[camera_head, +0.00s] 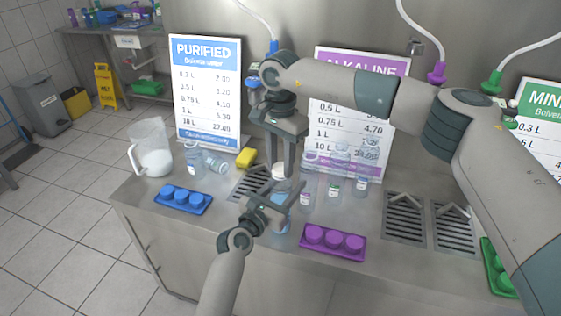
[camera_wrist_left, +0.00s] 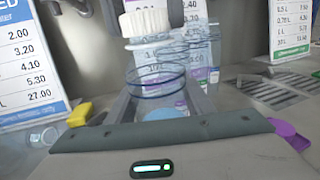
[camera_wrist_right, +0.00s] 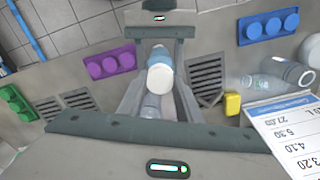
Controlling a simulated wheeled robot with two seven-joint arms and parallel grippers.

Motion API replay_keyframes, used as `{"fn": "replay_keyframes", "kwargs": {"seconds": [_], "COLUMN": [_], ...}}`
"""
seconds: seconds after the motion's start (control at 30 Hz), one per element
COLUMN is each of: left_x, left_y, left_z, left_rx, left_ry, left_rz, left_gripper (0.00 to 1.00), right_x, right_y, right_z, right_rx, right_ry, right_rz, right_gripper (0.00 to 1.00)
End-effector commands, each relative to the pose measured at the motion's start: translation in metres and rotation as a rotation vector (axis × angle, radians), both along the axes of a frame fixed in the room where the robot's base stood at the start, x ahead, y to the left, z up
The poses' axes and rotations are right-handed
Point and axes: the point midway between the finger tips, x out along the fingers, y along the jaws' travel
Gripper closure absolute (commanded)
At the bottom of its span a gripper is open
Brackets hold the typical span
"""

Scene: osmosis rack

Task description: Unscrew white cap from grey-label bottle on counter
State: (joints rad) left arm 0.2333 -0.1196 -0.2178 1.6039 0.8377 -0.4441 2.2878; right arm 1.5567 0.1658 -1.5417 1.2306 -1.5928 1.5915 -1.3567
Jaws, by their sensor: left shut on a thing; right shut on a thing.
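The bottle (camera_head: 281,186) stands upright on the counter; its label is mostly hidden by fingers, so I cannot tell its colour. My left gripper (camera_head: 272,198) is shut around its body from the front. The white cap (camera_head: 279,170) is at the top of the bottle, between the fingers of my right gripper (camera_head: 282,172), which points down from above and is shut on it. In the left wrist view the white ridged cap (camera_wrist_left: 145,22) is above the clear bottle neck (camera_wrist_left: 157,82). In the right wrist view the cap (camera_wrist_right: 160,77) is between the fingers.
Several clear bottles (camera_head: 334,186) stand close to the right. A blue cap tray (camera_head: 183,199) is at left, a purple cap tray (camera_head: 333,241) at front right. A jug (camera_head: 152,158), a lying bottle (camera_head: 214,162) and a yellow block (camera_head: 246,157) are behind left. Price signs (camera_head: 206,90) line the back.

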Motion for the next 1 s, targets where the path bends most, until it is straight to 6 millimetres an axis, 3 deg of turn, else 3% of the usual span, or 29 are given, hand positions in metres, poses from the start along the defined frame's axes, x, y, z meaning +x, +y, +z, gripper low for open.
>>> {"fn": "replay_keyframes", "kwargs": {"seconds": [0.5, 1.0], "left_x": [-0.0001, -0.0001], "left_y": [0.0002, 0.0002], "left_z": [-0.0007, -0.0007], "left_rx": [0.0, 0.0], "left_ry": [0.001, 0.001], "left_rz": [0.0, 0.0], "left_gripper": [1.0, 1.0], "right_x": [0.0006, 0.0009], "right_y": [-0.0011, -0.0013], "right_z": [0.0006, 0.0007], "right_rx": [0.0, 0.0], "right_ry": [-0.001, -0.001], "right_rz": [0.753, 0.804], "right_gripper": [0.95, 0.95]}}
